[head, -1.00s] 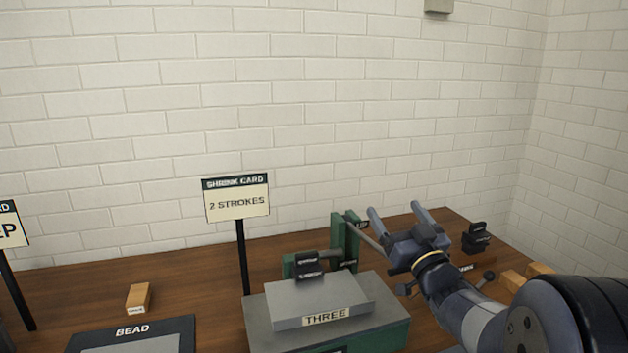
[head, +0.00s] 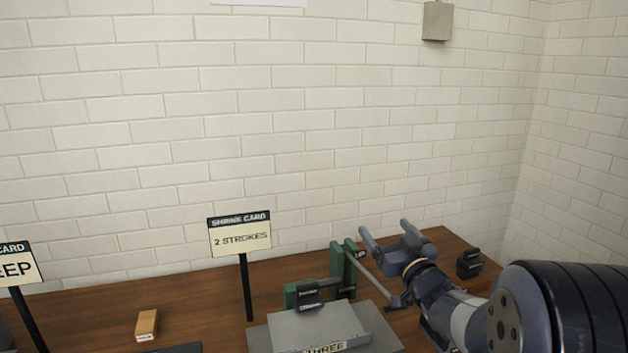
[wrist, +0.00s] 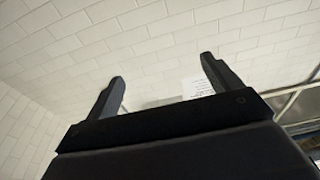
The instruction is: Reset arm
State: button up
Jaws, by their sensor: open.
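My gripper (head: 385,238) is at the right of the head view, raised over the bench beside the green machine (head: 342,268). Its two fingers are spread and nothing is between them. In the wrist view my gripper (wrist: 165,88) also shows open and empty, with the white brick wall behind the fingers. My arm reaches in from the lower right and hides part of the bench.
A grey plate (head: 315,326) marked THREE lies before the green machine, with a black block (head: 307,296) behind it. A wooden block (head: 147,325) and another black block (head: 468,263) rest on the brown bench (head: 205,290).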

jog(key=w+r+p, duration=0.1)
jog(key=p, duration=0.2)
jog(key=w+r+g+p, duration=0.1)
jog(key=p, duration=0.2)
jog(key=w+a+r+g+p, duration=0.1)
jog(key=r+p, duration=0.1)
jog(key=p, duration=0.1)
jog(key=shift+w+a+h, duration=0.1)
jog(key=shift+w+h, duration=0.2)
jog(key=shift+f, duration=0.15)
